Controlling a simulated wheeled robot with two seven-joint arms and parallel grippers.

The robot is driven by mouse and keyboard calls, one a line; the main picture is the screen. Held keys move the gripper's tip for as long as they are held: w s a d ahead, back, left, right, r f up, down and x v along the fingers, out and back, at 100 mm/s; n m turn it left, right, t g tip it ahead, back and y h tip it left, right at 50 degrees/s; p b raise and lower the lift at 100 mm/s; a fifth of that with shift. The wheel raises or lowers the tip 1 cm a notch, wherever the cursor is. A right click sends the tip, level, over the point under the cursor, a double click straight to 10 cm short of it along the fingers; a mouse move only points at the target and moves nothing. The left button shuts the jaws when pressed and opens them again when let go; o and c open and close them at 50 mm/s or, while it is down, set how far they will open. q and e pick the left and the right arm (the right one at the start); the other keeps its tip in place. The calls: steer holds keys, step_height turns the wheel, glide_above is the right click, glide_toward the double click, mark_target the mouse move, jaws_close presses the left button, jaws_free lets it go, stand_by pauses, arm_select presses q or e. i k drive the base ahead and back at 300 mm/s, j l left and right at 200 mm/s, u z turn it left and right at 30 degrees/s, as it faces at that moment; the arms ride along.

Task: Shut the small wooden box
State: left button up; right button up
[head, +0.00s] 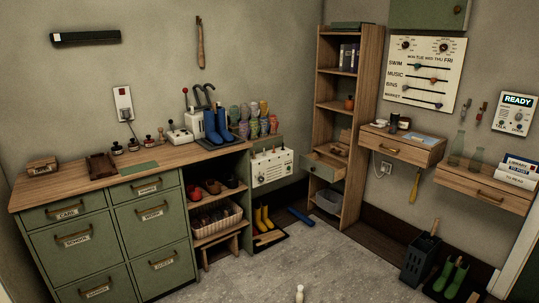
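A small wooden box (42,166) sits at the left end of the wooden worktop (75,184), above the green drawers. It is light brown, and its top looks slightly uneven. It is too small in the picture to tell whether its lid is open or shut. Neither of my grippers is in the head view.
A pale object (299,293) stands on the open floor. A narrow shelf (346,105) fills the corner.

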mark_target(345, 136)
steer(key=i+u, duration=0.3)
steer(key=i, duration=0.4)
steer(key=i+l+u, duration=0.15)
steer(key=i+u, duration=0.2)
steer(key=i, duration=0.3)
steer(key=i+z, duration=0.2)
steer(key=i, duration=0.3)
steer(key=i+j+z, duration=0.1)
steer(key=i+z, duration=0.15)
steer(key=i, duration=0.2)
steer(key=i+z, duration=0.85)
steer(key=i+j+z, duration=0.2)
steer(key=z, duration=0.25)
steer(key=i+j+z, duration=0.35)
steer(key=i, duration=0.1)
